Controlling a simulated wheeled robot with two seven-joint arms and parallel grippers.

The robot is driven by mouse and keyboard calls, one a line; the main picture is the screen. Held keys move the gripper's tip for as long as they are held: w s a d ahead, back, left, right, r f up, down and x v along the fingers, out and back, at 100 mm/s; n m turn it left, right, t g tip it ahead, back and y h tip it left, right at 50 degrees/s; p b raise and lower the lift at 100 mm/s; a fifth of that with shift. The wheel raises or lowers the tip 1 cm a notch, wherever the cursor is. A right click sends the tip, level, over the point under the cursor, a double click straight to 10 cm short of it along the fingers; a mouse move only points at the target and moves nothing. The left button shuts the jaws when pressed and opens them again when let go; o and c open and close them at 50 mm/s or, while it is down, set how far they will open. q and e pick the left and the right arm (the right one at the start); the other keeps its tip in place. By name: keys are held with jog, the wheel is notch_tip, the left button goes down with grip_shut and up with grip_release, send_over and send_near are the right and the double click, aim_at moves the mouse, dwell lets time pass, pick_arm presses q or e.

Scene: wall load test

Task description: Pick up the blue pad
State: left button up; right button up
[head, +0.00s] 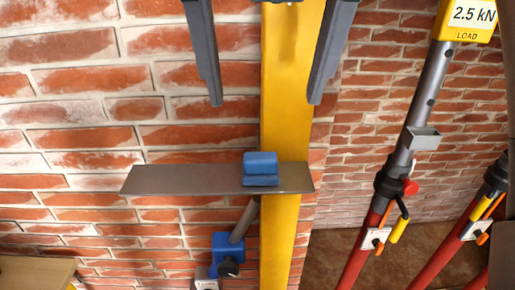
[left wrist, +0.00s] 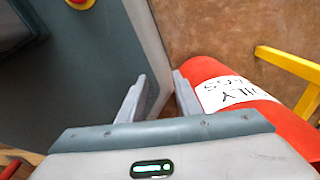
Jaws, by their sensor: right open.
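The blue pad (head: 261,165) is a small block with a stepped shape. It rests on a thin grey metal plate (head: 180,179) in front of the yellow upright. My right gripper (head: 266,103) comes in from the top of the head view. Its two fingers are wide apart and empty, with their tips above the pad in the picture, one on each side of the yellow upright. My left gripper (left wrist: 159,76) shows only in the left wrist view, with its fingers apart and nothing between them.
A yellow upright (head: 282,225) stands against a brick wall (head: 75,135). Below the plate is a blue clamp (head: 228,252). Red and grey props (head: 410,130) lean at the right. A red cylinder with a white label (left wrist: 235,95) lies near my left gripper.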

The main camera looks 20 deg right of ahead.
jog(key=b, duration=0.1)
send_near(262, 160)
jog(key=x, duration=0.5)
pick_arm(q)
jog(key=shift+t, duration=0.5)
jog(key=w, duration=0.1)
jog(key=w+d, duration=0.1)
jog(key=w, duration=0.2)
jog(key=shift+d+f, duration=0.25)
jog(key=shift+f, duration=0.05)
pick_arm(e)
jog(key=shift+f, duration=0.1)
pick_arm(q)
jog(key=shift+s, duration=0.35)
jog(key=shift+s+a, duration=0.1)
pick_arm(e)
jog(key=shift+f, duration=0.15)
